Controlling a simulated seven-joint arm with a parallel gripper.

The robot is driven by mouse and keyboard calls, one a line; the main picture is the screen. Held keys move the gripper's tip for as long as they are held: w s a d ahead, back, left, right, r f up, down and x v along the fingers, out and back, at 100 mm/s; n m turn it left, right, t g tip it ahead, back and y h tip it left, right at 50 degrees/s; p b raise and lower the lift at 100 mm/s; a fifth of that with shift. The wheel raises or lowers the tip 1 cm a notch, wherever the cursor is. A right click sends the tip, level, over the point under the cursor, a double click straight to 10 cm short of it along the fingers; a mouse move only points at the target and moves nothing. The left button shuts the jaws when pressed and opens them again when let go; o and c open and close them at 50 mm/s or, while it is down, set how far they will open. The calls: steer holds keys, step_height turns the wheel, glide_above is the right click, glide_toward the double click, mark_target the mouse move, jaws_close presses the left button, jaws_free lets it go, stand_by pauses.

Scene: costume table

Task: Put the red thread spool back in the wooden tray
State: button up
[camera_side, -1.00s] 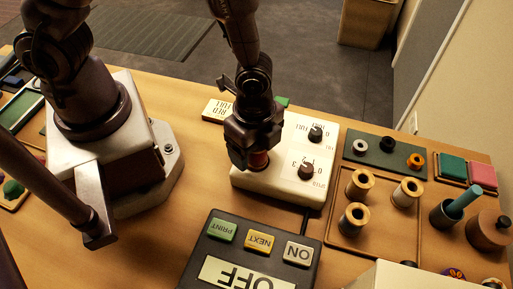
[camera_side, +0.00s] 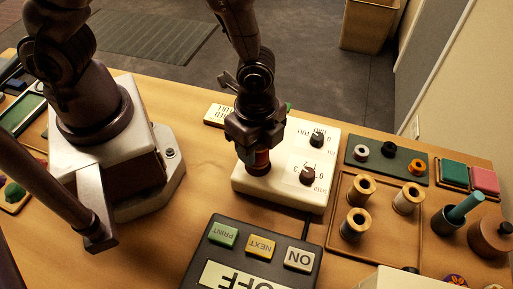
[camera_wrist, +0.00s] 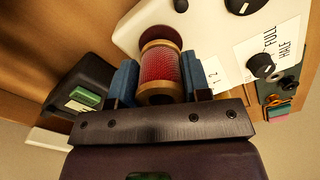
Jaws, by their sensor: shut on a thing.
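The wooden tray (camera_side: 391,245) is at the right in the side view, with a thin rim, and holds three pale spools with wooden ends.
A dark keypad box (camera_side: 240,262) is in front. A dark green rack (camera_side: 376,164) with rings is behind the tray. A cup with a teal stick (camera_side: 463,207) and a brown lidded pot (camera_side: 490,238) stand right.

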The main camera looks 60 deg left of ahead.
steer(key=shift+m, duration=0.3)
steer(key=r, duration=0.2)
steer(key=d+r, duration=0.1)
steer(key=r, duration=0.1)
steer(key=d+r, duration=0.1)
steer(key=r, duration=0.2)
steer(key=shift+s, duration=0.2)
steer(key=w+d+n, duration=0.4)
steer(key=d+n, duration=0.1)
steer(key=d, duration=0.2)
steer(key=w+d+n, duration=0.4)
steer(key=d, duration=0.3)
steer(key=shift+n, duration=0.3)
steer(key=w+d+f, duration=0.4)
steer(key=f, duration=0.1)
steer(key=w+d+f, duration=0.4)
steer(key=w+d, duration=0.1)
steer(key=shift+w+f, duration=0.1)
steer(key=shift+f, duration=0.25)
steer(key=shift+w+d+f, duration=0.1)
steer(key=shift+f, duration=0.15)
steer(key=shift+w+d+f, duration=0.1)
steer(key=shift+f, duration=1.55)
